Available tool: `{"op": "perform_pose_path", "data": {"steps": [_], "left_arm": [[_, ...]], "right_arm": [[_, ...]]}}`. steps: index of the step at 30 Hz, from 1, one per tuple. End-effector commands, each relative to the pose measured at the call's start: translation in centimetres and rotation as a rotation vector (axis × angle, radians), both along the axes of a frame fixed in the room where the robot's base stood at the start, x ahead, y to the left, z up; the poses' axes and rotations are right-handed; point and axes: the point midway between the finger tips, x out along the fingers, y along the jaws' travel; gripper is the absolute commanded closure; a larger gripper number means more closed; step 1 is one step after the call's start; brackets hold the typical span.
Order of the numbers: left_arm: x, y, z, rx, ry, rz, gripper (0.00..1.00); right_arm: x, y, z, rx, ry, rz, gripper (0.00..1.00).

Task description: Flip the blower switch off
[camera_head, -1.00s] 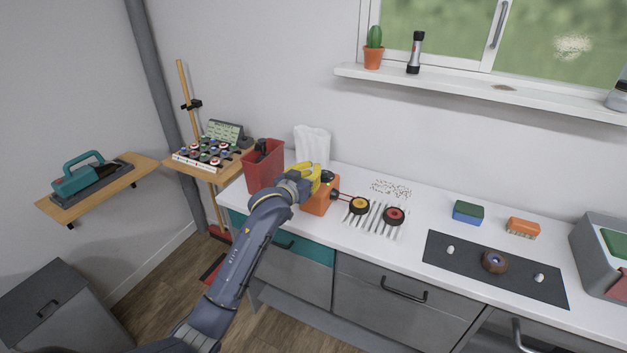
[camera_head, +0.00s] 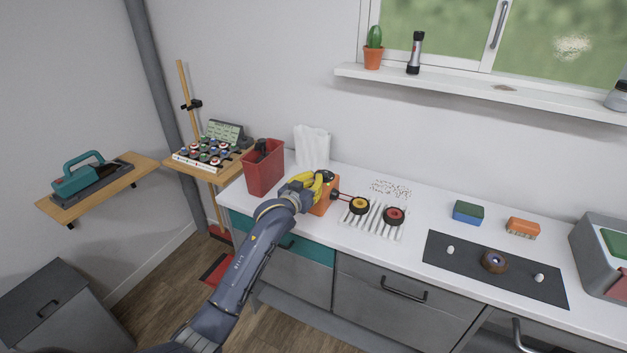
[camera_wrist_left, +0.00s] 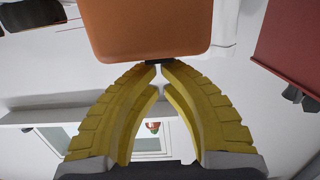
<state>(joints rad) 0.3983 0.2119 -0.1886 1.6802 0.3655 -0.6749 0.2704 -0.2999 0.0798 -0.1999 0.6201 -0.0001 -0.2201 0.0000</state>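An orange box-shaped unit (camera_head: 326,198), which looks like the blower, stands on the white counter with thin red rods on its right side, toward the wheels. My left gripper (camera_head: 327,177), with yellow fingers, is at the upper part of this unit and covers some of it. In the left wrist view the orange body (camera_wrist_left: 150,28) fills the top. The yellow fingertips (camera_wrist_left: 158,64) come together just at its edge, beside a small dark part (camera_wrist_left: 153,61) that may be the switch. Contact and the switch's position cannot be told. My right gripper is not in view.
A red bin (camera_head: 263,170) stands close left of the unit, with a white bag (camera_head: 312,146) behind. A yellow-hubbed wheel (camera_head: 359,205) and a red-hubbed wheel (camera_head: 394,215) lie on a white rack to the right. A dark mat (camera_head: 455,270) lies farther right.

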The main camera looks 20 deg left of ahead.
Motion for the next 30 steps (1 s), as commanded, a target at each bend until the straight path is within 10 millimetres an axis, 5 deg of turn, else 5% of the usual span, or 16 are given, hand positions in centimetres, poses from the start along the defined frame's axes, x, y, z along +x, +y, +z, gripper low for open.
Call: {"op": "perform_pose_path", "data": {"steps": [11, 20, 30], "left_arm": [[0.5, -0.1, -0.3, 0.001, 0.000, 0.000, 1.00], [1.2, -1.0, 3.7, 0.002, -0.005, -0.010, 1.00], [-4.1, 0.0, 5.6, 0.001, -0.001, -0.011, 1.00]], "right_arm": [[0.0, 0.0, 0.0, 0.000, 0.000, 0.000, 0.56], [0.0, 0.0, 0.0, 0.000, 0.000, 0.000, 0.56], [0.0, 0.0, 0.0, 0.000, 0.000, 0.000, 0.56]]}}
